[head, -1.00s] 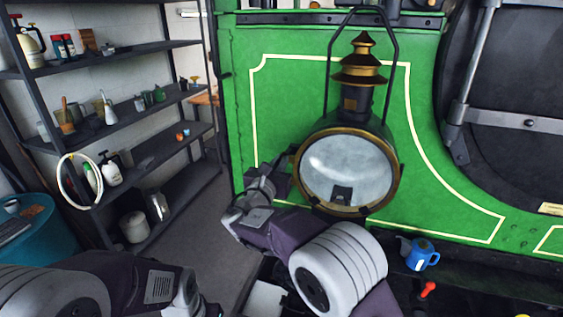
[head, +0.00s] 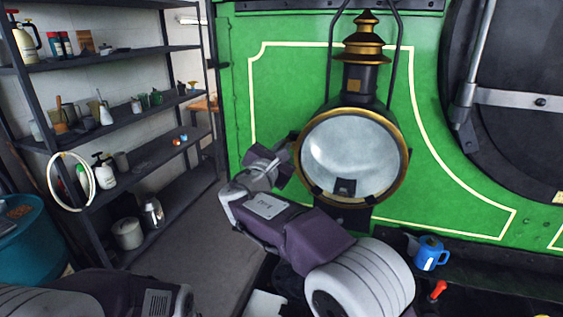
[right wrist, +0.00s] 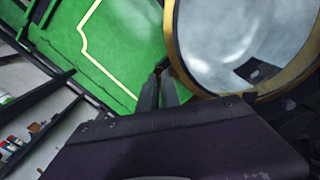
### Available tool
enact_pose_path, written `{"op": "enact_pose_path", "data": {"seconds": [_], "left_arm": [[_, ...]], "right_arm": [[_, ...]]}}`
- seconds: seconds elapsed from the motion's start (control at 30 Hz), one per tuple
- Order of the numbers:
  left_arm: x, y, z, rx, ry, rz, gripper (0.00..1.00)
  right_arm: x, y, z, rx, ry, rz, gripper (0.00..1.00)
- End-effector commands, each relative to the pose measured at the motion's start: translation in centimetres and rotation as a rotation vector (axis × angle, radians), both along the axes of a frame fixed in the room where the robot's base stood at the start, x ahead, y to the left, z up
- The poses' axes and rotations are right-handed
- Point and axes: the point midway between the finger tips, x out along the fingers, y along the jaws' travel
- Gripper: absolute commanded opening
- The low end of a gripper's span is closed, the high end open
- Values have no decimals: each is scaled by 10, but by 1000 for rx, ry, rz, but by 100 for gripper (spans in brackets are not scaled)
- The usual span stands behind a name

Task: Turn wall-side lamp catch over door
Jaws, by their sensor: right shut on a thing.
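The lamp (head: 350,155) has a brass-rimmed round glass door and a stepped brass chimney, and stands against the green tram panel. Its glass door also fills the upper right of the right wrist view (right wrist: 235,40). My right gripper (head: 288,150) is at the lamp's left side, the shelf side, at the door rim. In the right wrist view its fingers (right wrist: 160,80) are close together at the rim, shut on a small dark part, likely the catch, which they mostly hide. The door looks closed. My left gripper is out of view; only part of my left arm shows at lower left.
A blue jug (head: 430,252) and a red-handled thing (head: 437,290) are on the dark ledge below the lamp. A dark shelf rack (head: 110,130) with bottles and pots stands at left. A teal drum (head: 30,240) is at far left. Floor is clear between the rack and the tram.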

Motion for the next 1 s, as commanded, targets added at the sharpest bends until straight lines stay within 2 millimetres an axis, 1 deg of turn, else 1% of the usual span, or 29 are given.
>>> {"op": "enact_pose_path", "data": {"seconds": [0.03,0.4,0.7,1.0], "left_arm": [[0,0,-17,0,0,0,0],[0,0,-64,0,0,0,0],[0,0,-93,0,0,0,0],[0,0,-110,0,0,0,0]], "right_arm": [[0,0,-14,42,-4,0,0],[0,-2,-15,377,-112,1,0],[-1,-3,-16,644,-199,0,0],[-1,-4,-15,865,-272,1,0]]}}
